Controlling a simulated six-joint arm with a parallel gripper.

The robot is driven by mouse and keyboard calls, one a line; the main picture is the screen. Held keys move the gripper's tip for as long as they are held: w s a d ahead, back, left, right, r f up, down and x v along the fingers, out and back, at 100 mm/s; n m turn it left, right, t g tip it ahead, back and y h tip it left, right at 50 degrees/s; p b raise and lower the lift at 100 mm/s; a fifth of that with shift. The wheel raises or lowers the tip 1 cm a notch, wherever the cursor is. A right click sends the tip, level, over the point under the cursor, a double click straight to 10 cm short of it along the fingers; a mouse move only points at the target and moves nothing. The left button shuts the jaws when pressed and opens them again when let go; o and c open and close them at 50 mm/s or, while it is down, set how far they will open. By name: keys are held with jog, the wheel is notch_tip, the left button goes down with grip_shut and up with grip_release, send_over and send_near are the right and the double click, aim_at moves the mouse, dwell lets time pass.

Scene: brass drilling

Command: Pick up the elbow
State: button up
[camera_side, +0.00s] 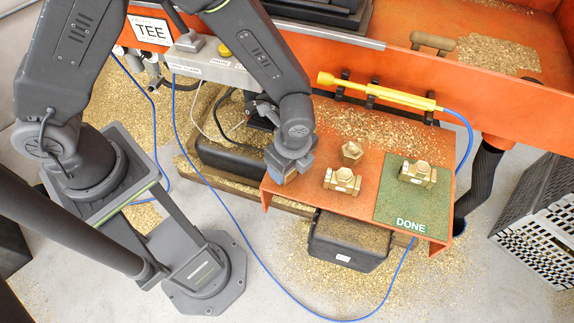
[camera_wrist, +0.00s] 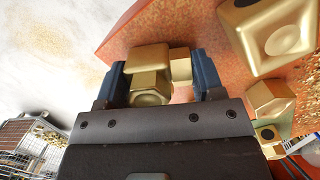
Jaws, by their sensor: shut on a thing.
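My gripper (camera_side: 287,174) is low over the left end of the orange shelf in the side view. In the wrist view, its two blue fingers (camera_wrist: 156,82) are closed on a brass fitting, the elbow (camera_wrist: 150,76). It has a hexagonal body with a round end facing the camera and another part showing behind to the right. In the side view my gripper mostly hides the elbow. I cannot tell whether it still touches the shelf.
Two brass fittings (camera_side: 352,152) (camera_side: 342,180) stand right of my gripper on the orange shelf (camera_side: 310,198). Another brass fitting (camera_side: 417,173) sits on the green DONE mat (camera_side: 398,208). A yellow tool (camera_side: 378,92) with a blue hose lies along the shelf's back. Brass chips are scattered about.

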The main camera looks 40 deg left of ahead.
jog(key=shift+w+r, duration=0.1)
jog(key=shift+r, duration=2.2)
jog(key=a+r, duration=0.6)
jog(key=a, duration=0.5)
jog(key=w+a+r+n+g+h, duration=0.1)
jog(key=w+a+r+n, duration=0.15)
jog(key=w+n, duration=0.45)
jog(key=w+a+r+n, duration=0.1)
jog(key=w+r+n, duration=0.15)
jog(key=n, duration=0.85)
jog(key=s+d+f+n+h, duration=0.1)
jog(key=s+d+f+n, duration=0.3)
jog(key=s, duration=0.3)
jog(key=shift+n, duration=0.6)
jog(key=d+f, duration=0.2)
jog(key=d, duration=0.1)
jog(key=d+f, duration=0.2)
jog(key=d, duration=0.2)
jog(key=d+f, duration=0.3)
jog(key=shift+s+d+f, duration=0.1)
jog(key=shift+s+d, duration=0.1)
jog(key=shift+d, duration=0.1)
jog(key=shift+d+f, duration=0.1)
jog(key=shift+f, duration=1.95)
jog(key=shift+f, duration=0.1)
jog(key=o, duration=1.4)
